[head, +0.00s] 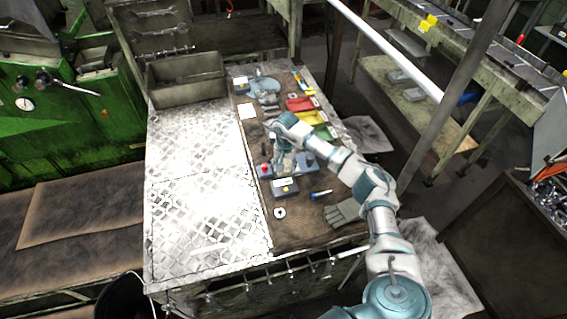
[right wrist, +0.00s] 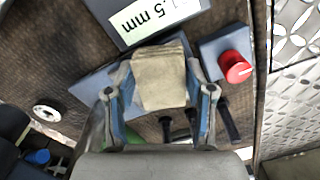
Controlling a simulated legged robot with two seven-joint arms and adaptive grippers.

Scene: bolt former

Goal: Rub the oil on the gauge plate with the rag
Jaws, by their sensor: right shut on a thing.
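My right gripper (head: 281,150) is low over the brown mat. In the right wrist view its two fingers (right wrist: 160,105) are shut on a beige folded rag (right wrist: 160,78). The rag is in front of a flat blue-grey plate (right wrist: 90,86), which looks like the gauge plate; it also shows in the head view (head: 306,164). I cannot tell whether rag and plate touch. No oil can be made out; the rag and fingers hide part of the plate. My left gripper is not in view.
A blue-grey box with a red knob (right wrist: 236,66) sits beside the plate. A screwdriver (head: 321,194), a grey glove (head: 342,212) and coloured bins (head: 303,104) lie around. The metal tabletop (head: 195,190) at left is clear.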

